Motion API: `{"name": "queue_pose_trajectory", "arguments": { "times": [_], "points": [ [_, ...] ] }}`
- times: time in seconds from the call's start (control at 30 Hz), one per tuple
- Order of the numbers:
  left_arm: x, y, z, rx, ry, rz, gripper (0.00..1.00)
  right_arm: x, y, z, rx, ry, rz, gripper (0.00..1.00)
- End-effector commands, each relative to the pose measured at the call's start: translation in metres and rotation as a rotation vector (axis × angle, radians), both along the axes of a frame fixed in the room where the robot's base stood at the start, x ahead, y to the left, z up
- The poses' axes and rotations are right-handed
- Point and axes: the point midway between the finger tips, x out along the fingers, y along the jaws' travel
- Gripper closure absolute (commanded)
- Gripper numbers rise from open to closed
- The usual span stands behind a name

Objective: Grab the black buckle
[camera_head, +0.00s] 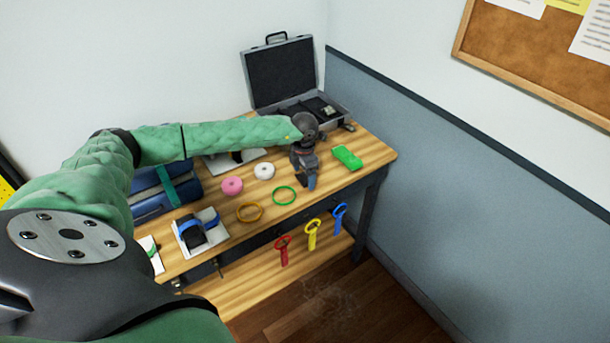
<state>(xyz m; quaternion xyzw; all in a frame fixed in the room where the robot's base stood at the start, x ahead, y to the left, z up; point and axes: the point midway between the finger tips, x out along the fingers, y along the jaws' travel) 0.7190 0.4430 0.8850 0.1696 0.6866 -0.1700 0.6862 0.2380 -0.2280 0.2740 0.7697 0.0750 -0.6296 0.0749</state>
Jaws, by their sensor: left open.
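My left arm reaches in from the left across the wooden table (345,185). My left gripper (308,184) points down over the table's right part, near the front edge, with nothing seen between its fingers. I cannot make out a black buckle for certain. A small dark piece (348,127) lies at the right front corner of the open case (282,72), behind and right of the gripper; it is too small to tell what it is. My right gripper is not in view.
A green block (347,157) lies right of the gripper. A green ring (284,195), an amber ring (249,212), and pink (232,185) and white (264,171) rolls lie left. Red (283,250), yellow (312,234) and blue (339,217) loops hang at the front. A grey wall (460,190) bounds the right.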

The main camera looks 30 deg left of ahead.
Motion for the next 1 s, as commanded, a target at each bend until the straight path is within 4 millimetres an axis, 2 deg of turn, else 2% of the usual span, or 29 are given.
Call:
{"name": "queue_pose_trajectory", "arguments": {
  "times": [0.3, 0.5, 0.57, 1.0],
  "points": [
    [-0.0001, 0.0003, -0.0028, 0.0, 0.0, 0.0, 0.17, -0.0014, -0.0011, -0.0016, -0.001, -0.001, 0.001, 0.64],
    [-0.0001, 0.0003, -0.0027, 0.0, 0.0, 0.0, 0.57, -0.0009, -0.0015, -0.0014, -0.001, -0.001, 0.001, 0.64],
    [-0.0001, 0.0003, -0.0026, 0.0, 0.0, 0.0, 0.66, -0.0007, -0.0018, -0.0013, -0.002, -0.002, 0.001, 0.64],
    [0.0005, -0.0001, 0.0044, -0.001, -0.002, 0.0, 0.66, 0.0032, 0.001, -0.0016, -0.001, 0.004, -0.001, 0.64]
  ]
}}
